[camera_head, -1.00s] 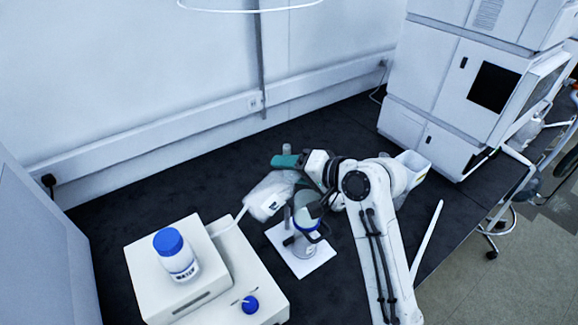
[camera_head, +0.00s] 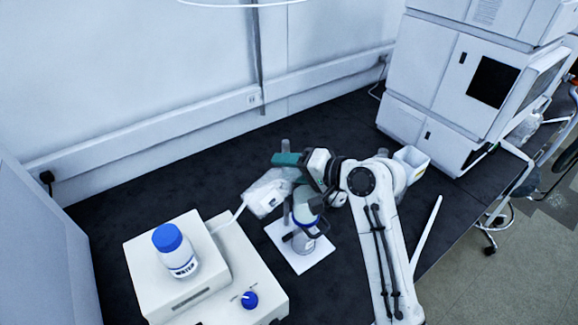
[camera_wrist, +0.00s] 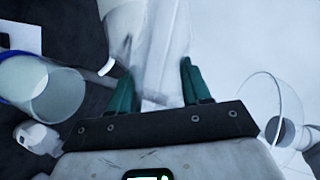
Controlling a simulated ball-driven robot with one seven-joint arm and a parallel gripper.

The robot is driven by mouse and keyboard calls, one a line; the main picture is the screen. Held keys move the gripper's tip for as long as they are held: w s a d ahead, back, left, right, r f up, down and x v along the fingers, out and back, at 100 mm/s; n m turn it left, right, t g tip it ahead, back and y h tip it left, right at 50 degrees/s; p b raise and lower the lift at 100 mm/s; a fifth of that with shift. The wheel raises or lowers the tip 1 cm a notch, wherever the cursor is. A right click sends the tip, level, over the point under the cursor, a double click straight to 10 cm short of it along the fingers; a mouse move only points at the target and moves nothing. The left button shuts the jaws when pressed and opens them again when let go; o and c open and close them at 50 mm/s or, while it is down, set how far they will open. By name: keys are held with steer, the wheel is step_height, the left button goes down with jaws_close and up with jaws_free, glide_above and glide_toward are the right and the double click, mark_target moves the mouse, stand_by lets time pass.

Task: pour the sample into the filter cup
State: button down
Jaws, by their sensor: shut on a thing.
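My gripper (camera_wrist: 158,88) has green fingers shut on a clear glass vessel (camera_wrist: 160,45), seen between them in the wrist view. In the head view, the vessel's clear end (camera_head: 286,145) shows just behind the teal fingers. I cannot make out the sample in it. The filter cup (camera_wrist: 52,92) is a clear cylinder with a blue band, left of my fingers and apart from them in the wrist view. In the head view, the cup (camera_head: 306,203) stands on a clear flask (camera_head: 303,242), partly hidden by my arm. My gripper is above and behind it.
The flask stands on a white pad (camera_head: 318,256). A beige box (camera_head: 225,265) with a blue knob carries a blue-capped WATER bottle (camera_head: 176,252). Dark bench is clear at the back left.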

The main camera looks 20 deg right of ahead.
steer(key=shift+d+f+m, duration=0.1)
steer(key=shift+f+m, duration=0.2)
steer(key=shift+f, duration=0.1)
stand_by(0.3)
steer(key=shift+d+f+m+y+b, duration=0.15)
steer(key=shift+f+m+y+b, duration=0.25)
steer(key=shift+f+y, duration=0.1)
steer(key=shift+w+f, duration=0.1)
steer(key=shift+d+f+m+y, duration=0.1)
steer(key=shift+f+m+y, duration=0.15)
steer(key=shift+m+y, duration=0.15)
